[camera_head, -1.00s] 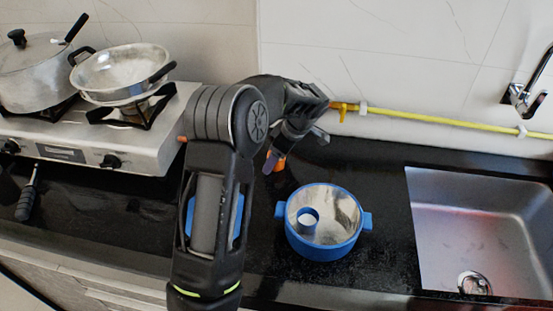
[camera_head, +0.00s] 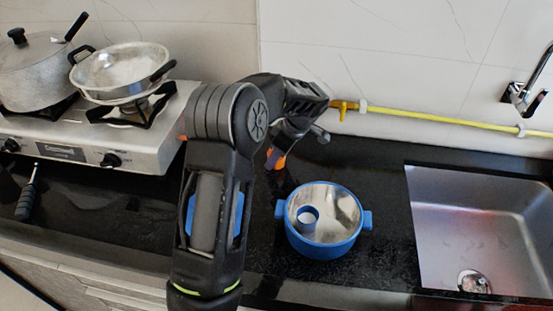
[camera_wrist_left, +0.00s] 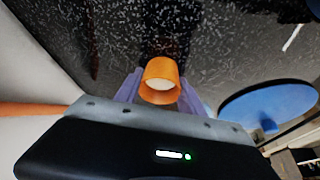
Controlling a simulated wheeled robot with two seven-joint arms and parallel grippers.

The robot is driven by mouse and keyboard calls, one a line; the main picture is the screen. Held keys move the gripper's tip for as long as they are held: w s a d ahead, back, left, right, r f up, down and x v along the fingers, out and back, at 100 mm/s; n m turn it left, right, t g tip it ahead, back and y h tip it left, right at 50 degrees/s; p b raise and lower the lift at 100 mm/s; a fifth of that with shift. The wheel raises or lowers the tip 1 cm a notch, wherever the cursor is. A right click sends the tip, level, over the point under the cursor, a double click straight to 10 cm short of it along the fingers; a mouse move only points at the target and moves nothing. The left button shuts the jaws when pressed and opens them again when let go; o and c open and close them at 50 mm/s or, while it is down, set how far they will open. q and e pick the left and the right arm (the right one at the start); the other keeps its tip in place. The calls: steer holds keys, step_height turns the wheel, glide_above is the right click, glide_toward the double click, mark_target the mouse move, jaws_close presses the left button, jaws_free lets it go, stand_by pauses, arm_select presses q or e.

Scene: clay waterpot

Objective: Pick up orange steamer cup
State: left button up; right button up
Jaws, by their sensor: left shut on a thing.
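The orange steamer cup (camera_wrist_left: 161,78) sits between the two purple fingers of my left gripper (camera_wrist_left: 160,90) in the left wrist view. The gripper is shut on the cup, with a finger on either side. Its open round end and pale inside face the camera. In the head view a bit of the orange cup (camera_head: 279,163) shows at the left gripper (camera_head: 275,158), behind my arm and to the upper left of the blue pot. I cannot tell whether the cup touches the counter. My right gripper is not in view.
The pot also shows in the wrist view (camera_wrist_left: 268,107). A sink (camera_head: 480,230) lies right, a stove (camera_head: 110,150) left. A yellow pipe (camera_head: 430,117) runs along the wall.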

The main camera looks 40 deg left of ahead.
arm_select(q)
steer(key=c, duration=0.6)
step_height(320, 180, up, 10)
steer(key=shift+b, duration=0.45)
stand_by(0.4)
